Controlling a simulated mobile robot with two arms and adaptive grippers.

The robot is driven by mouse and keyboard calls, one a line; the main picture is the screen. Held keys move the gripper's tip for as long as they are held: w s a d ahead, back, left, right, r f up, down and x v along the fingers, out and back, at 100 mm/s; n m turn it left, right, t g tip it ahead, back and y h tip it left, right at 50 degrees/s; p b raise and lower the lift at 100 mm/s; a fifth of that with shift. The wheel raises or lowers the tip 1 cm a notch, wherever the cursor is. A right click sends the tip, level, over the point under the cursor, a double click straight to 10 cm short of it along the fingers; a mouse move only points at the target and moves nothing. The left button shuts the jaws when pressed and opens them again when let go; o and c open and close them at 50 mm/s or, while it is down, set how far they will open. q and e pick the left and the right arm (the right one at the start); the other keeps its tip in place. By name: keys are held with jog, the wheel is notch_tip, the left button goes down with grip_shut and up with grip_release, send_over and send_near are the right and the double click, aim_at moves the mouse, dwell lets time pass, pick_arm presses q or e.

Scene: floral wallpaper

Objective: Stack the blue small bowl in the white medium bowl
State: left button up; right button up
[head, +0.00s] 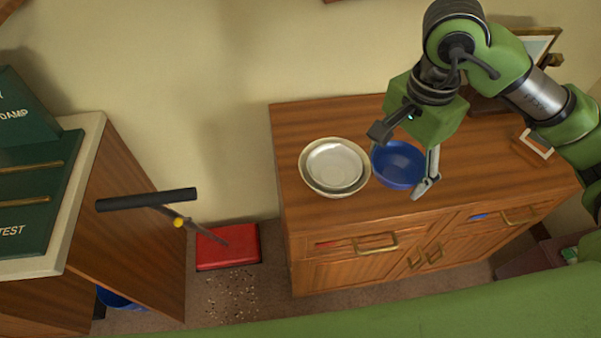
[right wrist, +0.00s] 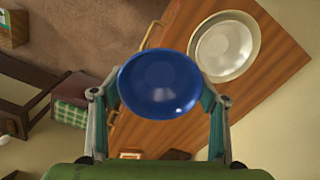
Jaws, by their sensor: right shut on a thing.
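The blue small bowl (head: 399,164) is upright at the top of the wooden cabinet, just right of the pale bowls in the head view. My right gripper (head: 405,160) is shut on it, with one finger at each side; it also shows between the fingers in the right wrist view (right wrist: 159,84). The white medium bowl (head: 334,166) stands on the cabinet top, looking like a smaller pale bowl nested in a wider one. It also shows in the right wrist view (right wrist: 224,46). I cannot tell how high the blue bowl is above the wood. My left gripper is not in view.
The wooden cabinet top (head: 300,125) has free room at its left. A picture frame (head: 540,45) stands at the back right, and a small framed item (head: 535,143) lies near the right end.

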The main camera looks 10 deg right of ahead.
jog(key=shift+w+a, duration=0.1)
jog(key=shift+a, duration=0.15)
jog(key=w+a+f+p, duration=0.1)
jog(key=w+f+p, duration=0.1)
jog(key=w+f, duration=0.2)
jog(key=w+a+f+p, duration=0.1)
jog(key=w+f+p, duration=0.1)
jog(key=w+f, duration=0.2)
jog(key=w+a+f+p, duration=0.1)
jog(key=w+f+p, duration=0.2)
jog(key=w+f, duration=0.2)
jog(key=shift+a, duration=0.35)
jog(key=shift+w+f+b, duration=0.1)
jog(key=shift+f+b, duration=0.25)
jog(key=shift+b, duration=0.15)
jog(key=shift+s+f+b, duration=0.25)
jog(key=shift+f+b, duration=0.15)
jog(key=shift+b, duration=0.1)
jog(key=o, duration=1.3)
jog(key=shift+s, duration=0.1)
jog(key=shift+c, duration=0.2)
jog(key=shift+w+f, duration=0.15)
jog(key=shift+w, duration=0.1)
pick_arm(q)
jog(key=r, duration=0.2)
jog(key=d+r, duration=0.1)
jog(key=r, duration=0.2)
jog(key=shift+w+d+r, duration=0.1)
